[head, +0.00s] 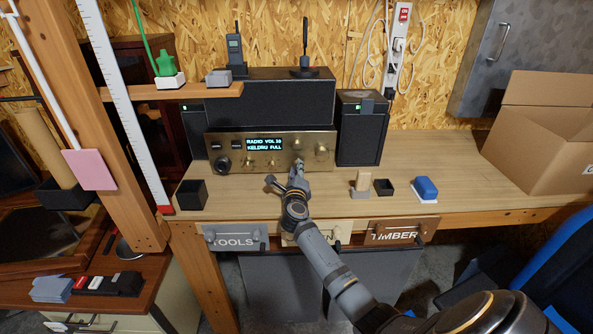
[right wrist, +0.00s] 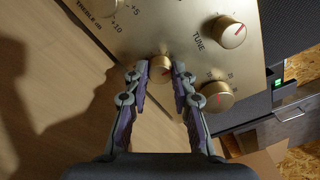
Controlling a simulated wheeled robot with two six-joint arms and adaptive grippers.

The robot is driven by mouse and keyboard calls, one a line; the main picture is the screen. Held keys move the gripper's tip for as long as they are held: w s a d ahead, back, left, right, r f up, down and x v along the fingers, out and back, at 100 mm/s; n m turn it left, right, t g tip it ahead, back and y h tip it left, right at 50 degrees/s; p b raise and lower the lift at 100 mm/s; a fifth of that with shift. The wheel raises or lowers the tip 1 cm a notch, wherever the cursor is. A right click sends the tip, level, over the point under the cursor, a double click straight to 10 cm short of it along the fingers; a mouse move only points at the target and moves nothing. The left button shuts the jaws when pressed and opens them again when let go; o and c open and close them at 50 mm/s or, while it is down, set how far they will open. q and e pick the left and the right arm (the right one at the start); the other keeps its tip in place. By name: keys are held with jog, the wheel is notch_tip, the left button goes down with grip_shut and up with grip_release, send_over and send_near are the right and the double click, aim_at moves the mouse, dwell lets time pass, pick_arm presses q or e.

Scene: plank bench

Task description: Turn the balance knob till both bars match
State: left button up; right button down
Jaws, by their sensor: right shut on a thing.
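The gold-faced receiver (head: 231,148) stands at the back of the bench, its lit display (head: 264,144) reading "RADIO VOL 16" over a second line. My right gripper (head: 299,166) is at the lower right of its front panel. In the right wrist view its fingers (right wrist: 161,78) are shut on a small gold knob (right wrist: 160,68) with a red pointer line; its label cannot be read. Small green-lit indicators show on the left speaker (head: 194,137) and the right speaker (head: 361,137); their bars are too small to compare. My left gripper is not in view.
Other gold knobs (right wrist: 229,31) (right wrist: 217,96) sit close beside the fingers. A black cup (head: 191,194), a wooden block (head: 363,181) and a blue sponge-like block (head: 426,187) stand on the bench (head: 458,177). A cardboard box (head: 540,150) is at right.

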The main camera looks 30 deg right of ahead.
jog(key=n+p, duration=0.2)
jog(key=p, duration=0.1)
jog(key=shift+r+n, duration=0.15)
jog(key=shift+n, duration=0.25)
jog(key=shift+f+n+p, duration=0.2)
jog(key=shift+n+p, duration=1.3)
jog(key=shift+n, duration=0.2)
jog(key=c, duration=1.1)
grip_release()
jog(key=v, duration=1.2)
jog(key=shift+f, duration=0.2)
